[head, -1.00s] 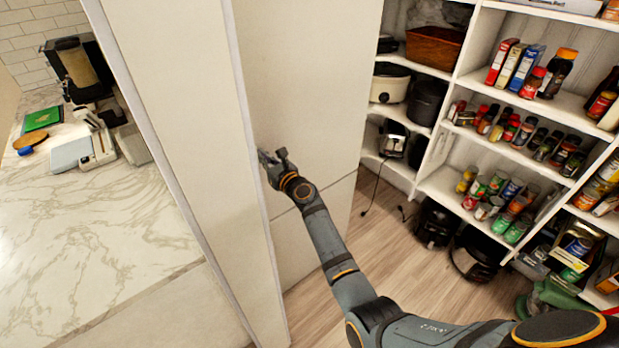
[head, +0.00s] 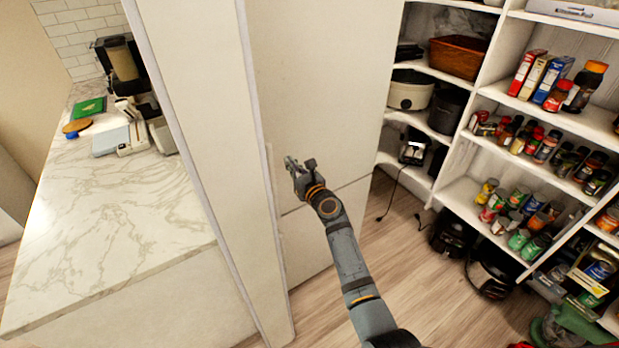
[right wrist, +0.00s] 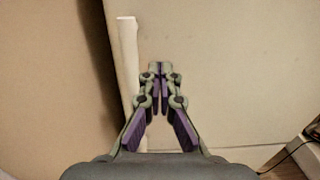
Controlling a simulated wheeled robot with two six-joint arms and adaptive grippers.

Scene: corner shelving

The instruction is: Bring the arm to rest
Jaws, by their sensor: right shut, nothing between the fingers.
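My right gripper (head: 300,164) is shut and empty. In the head view it is in front of the tall cream door panel (head: 330,90), just right of the panel's left edge. In the right wrist view the fingertips (right wrist: 160,68) meet with nothing between them. A white vertical handle (right wrist: 128,60) stands just left of the fingers there, outside them. I cannot tell whether the gripper touches the panel. My right arm reaches up from the bottom of the head view. My left gripper is not in view.
A marble counter (head: 110,225) with small appliances is at the left. Open white shelves (head: 466,195) hold jars, cans, boxes and pots at the right. A black cord trails there.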

